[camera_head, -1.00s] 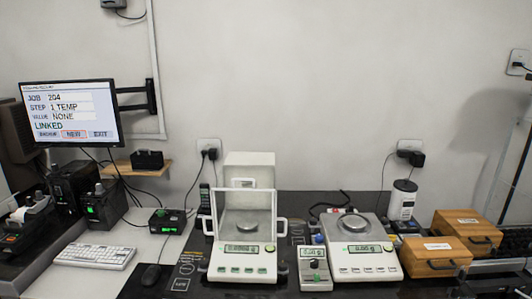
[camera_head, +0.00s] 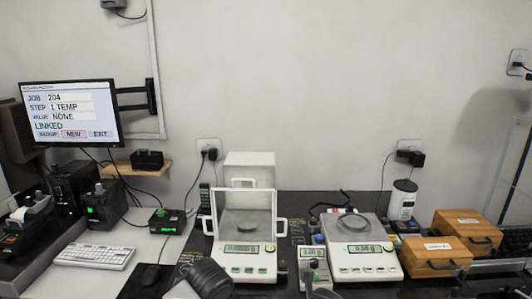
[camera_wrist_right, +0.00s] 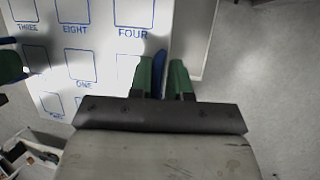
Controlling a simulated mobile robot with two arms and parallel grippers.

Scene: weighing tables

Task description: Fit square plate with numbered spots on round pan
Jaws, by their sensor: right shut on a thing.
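The square plate with numbered spots (camera_wrist_right: 105,50) fills the upper left of the right wrist view, white with blue outlined squares and number words. My right gripper (camera_wrist_right: 160,68) is shut at its right edge, a blue strip between the green fingers. Green and blue parts at the left edge of that view look like my left gripper (camera_wrist_right: 10,65); its closure is unclear. The plate is not clear in the head view. A round pan (camera_head: 247,230) sits inside the left balance's draft shield. Another round pan (camera_head: 353,224) with a ring is on the right balance.
The left balance (camera_head: 243,262) has a clear shield with side handles. A small meter (camera_head: 313,265) stands between it and the right balance (camera_head: 362,263). Wooden boxes (camera_head: 434,257) are on the right. A keyboard (camera_head: 95,256) and mouse (camera_head: 151,275) are on the left.

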